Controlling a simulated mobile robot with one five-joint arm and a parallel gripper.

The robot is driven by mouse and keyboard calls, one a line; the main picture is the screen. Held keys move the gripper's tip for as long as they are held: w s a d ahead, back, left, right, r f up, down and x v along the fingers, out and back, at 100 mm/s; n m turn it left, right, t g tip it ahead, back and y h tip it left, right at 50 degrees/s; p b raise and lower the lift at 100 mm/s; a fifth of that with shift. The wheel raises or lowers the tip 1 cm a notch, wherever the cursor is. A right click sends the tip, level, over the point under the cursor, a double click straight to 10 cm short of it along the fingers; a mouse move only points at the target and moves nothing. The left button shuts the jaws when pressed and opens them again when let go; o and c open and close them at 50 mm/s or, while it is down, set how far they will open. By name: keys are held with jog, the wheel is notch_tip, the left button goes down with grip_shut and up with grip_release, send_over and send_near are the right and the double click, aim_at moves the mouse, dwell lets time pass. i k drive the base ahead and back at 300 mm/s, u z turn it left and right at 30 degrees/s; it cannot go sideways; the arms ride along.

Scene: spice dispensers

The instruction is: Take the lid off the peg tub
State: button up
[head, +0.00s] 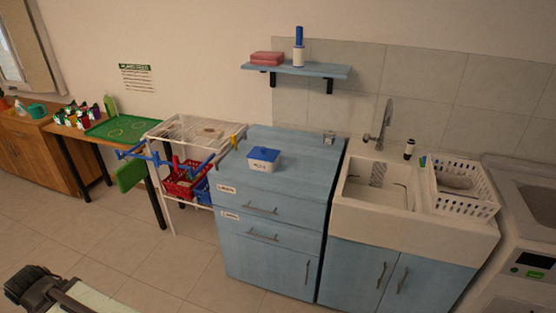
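The peg tub (264,165) is a small white tub with a label on its front. It stands upright on the blue cabinet top, near the middle of the head view. Its blue lid (264,153) sits on top and covers the opening, so the inside is hidden. A dark part of my own body shows at the lower left corner, far from the tub. No gripper fingers can be made out there.
The blue cabinet top (300,147) is mostly clear around the tub. A white wire rack (190,130) with red and blue baskets stands left. A sink (375,190) and white dish basket (465,185) are right. A shelf (310,69) hangs above. The floor in front is open.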

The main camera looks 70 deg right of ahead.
aim_at(263, 154)
jog(key=z, duration=0.8)
jog(key=i, duration=0.7)
jog(key=u, duration=0.05)
